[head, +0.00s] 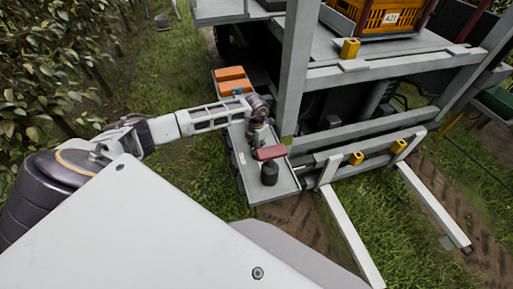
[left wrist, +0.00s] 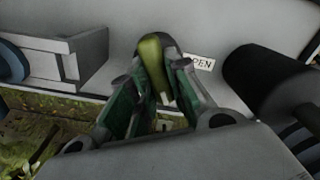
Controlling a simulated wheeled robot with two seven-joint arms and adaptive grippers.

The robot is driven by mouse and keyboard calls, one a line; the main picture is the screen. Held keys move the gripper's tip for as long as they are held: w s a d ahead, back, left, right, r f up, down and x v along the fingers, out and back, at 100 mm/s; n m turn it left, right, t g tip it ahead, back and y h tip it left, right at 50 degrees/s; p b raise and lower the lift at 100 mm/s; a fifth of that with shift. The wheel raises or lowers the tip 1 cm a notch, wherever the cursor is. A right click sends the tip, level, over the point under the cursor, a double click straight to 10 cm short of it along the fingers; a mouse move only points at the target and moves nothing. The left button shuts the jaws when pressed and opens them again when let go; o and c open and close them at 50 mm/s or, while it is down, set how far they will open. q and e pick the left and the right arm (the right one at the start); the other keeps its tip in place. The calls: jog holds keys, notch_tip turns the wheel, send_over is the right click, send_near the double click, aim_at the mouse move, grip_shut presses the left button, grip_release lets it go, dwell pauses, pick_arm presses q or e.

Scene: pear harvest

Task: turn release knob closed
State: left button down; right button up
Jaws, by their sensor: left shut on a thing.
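The release knob (left wrist: 151,56) shows in the left wrist view as an olive-yellow handle with a dark rounded end. It lies between the fingers of my left gripper (left wrist: 158,82), which is shut on it. A white label (left wrist: 201,62) reading "PEN", its first part hidden by a finger, is just right of the knob. In the head view, my left gripper (head: 259,138) is down at the grey side panel of the machine, and I cannot make out the knob there. My right gripper is not in view.
A black cylinder (left wrist: 268,80) stands close right of the gripper; in the head view, a dark cylinder (head: 269,172) stands beside a red block (head: 270,153). Orange boxes (head: 231,79) lie behind my left arm. Grass (head: 202,190) is clear left of the machine.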

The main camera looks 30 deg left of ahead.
pick_arm(q)
jog(key=m+b, duration=0.3)
jog(key=shift+w+a+f, duration=0.1)
jog(key=shift+w+a, duration=0.05)
jog(key=shift+m+b, duration=0.95)
jog(key=shift+m, duration=0.35)
jog(key=c, duration=1.4)
grip_release()
jog(key=shift+o, duration=0.2)
jog(key=shift+r, duration=0.25)
notch_tip(320, 180, up, 12)
jog(key=shift+f, duration=0.2)
